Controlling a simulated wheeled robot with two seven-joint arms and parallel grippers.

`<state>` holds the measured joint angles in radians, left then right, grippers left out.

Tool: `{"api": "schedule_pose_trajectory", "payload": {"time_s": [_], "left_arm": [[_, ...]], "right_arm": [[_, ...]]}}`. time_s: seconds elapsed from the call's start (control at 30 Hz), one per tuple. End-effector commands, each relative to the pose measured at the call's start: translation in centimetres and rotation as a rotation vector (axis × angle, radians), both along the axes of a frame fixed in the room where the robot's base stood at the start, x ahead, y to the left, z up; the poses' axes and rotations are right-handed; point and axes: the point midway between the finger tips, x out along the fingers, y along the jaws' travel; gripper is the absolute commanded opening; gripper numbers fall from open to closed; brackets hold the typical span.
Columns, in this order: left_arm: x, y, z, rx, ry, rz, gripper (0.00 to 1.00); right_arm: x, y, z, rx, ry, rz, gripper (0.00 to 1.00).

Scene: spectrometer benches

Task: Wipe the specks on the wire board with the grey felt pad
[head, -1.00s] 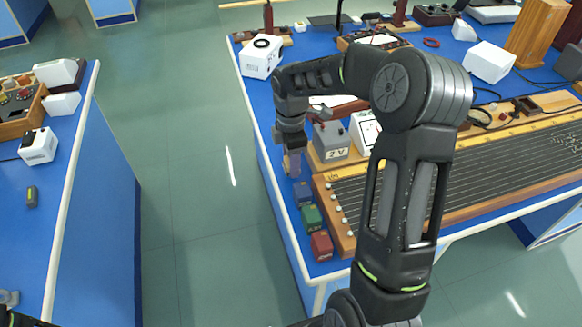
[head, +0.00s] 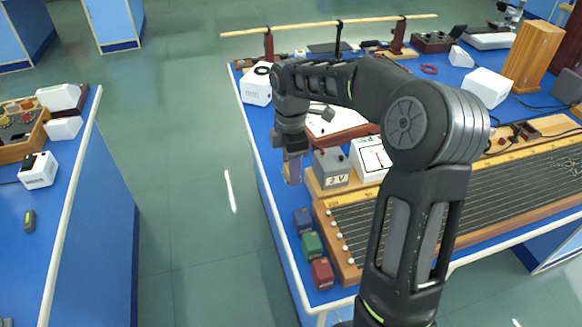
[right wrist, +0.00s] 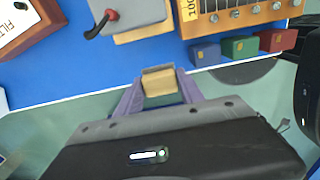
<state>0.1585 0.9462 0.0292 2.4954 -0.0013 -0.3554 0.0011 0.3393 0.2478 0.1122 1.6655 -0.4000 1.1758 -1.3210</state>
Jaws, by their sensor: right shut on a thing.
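The wire board (head: 480,188) is a long wooden board with parallel wires, at the right of the blue bench in the head view. Pale specks (head: 565,163) show near its far right part. My right gripper (head: 293,172) hangs at the bench's left edge, left of the grey box marked 2 V. The gripper is apart from the board. My left gripper is not in view.
Blue (head: 303,220), green (head: 312,245) and red (head: 322,273) blocks stand beside the board's left end. The grey box (head: 331,168) and a white meter (head: 370,158) stand behind the board. My right arm covers part of the board. An aisle lies left.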

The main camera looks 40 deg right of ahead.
Motion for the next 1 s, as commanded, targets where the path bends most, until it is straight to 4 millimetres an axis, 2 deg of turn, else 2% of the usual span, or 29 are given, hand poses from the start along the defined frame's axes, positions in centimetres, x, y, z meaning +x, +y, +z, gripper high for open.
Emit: {"api": "schedule_pose_trajectory", "payload": {"time_s": [0.07,0.4,0.63,0.77,1.0], "left_arm": [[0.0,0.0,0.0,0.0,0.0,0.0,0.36],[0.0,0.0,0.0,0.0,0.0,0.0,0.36],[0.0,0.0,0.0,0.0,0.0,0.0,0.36],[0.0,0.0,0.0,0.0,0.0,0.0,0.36],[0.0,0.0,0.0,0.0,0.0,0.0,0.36]], "right_arm": [[0.0,0.0,0.0,0.0,0.0,0.0,0.41],[0.0,0.0,0.0,0.0,0.0,0.0,0.13],[0.3,0.7,0.0,0.001,0.0,-0.045,0.12],[1.1,2.5,0.1,0.004,-0.001,-0.171,0.12],[3.1,8.8,0.3,0.007,0.001,-0.603,0.12]]}}
